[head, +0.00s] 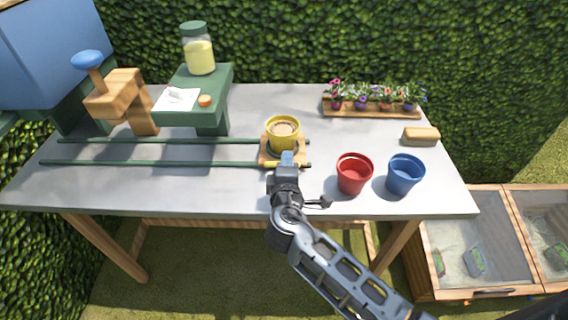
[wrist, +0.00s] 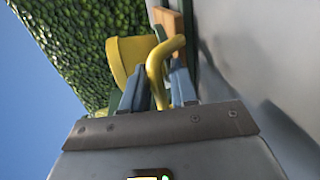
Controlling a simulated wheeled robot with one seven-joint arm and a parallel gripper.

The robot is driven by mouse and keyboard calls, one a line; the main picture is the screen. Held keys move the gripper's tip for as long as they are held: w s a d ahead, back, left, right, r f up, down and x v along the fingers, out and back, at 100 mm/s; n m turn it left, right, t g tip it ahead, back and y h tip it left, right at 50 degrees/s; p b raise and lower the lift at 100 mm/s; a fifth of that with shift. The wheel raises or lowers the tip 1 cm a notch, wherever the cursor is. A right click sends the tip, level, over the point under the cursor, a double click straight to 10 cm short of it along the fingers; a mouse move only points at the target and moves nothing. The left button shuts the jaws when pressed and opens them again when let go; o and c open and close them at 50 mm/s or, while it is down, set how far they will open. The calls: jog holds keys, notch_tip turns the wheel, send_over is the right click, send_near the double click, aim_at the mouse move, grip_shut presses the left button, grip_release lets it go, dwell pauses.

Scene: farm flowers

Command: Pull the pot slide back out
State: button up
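The pot slide is a small wooden board (head: 268,159) on two dark green rails (head: 160,163), at their right end. It carries a yellow pot (head: 283,136) filled with brown soil; the pot also shows in the wrist view (wrist: 125,55). A bent yellow handle (wrist: 158,75) shows in the wrist view between the two blue-grey fingers. My gripper (head: 287,158) is at the slide's front edge, its fingers (wrist: 160,90) closed around the handle. The handle is hidden behind my gripper in the head view.
A red pot (head: 354,174) and a blue pot (head: 405,175) stand to the right of my gripper. A green stand (head: 220,85) with a jar (head: 198,50) and a wooden press with a blue knob (head: 88,61) are at the left. A flower tray (head: 375,111) stands at the back.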

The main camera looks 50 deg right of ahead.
jog(key=shift+o, duration=0.5)
jog(key=shift+w+a, duration=0.1)
jog(key=shift+a, duration=0.1)
jog(key=shift+s+a, duration=0.2)
jog(key=shift+a, duration=0.05)
jog(key=b+v, duration=0.1)
jog(key=v, duration=0.6)
jog(key=shift+r, duration=0.1)
jog(key=shift+s, duration=0.1)
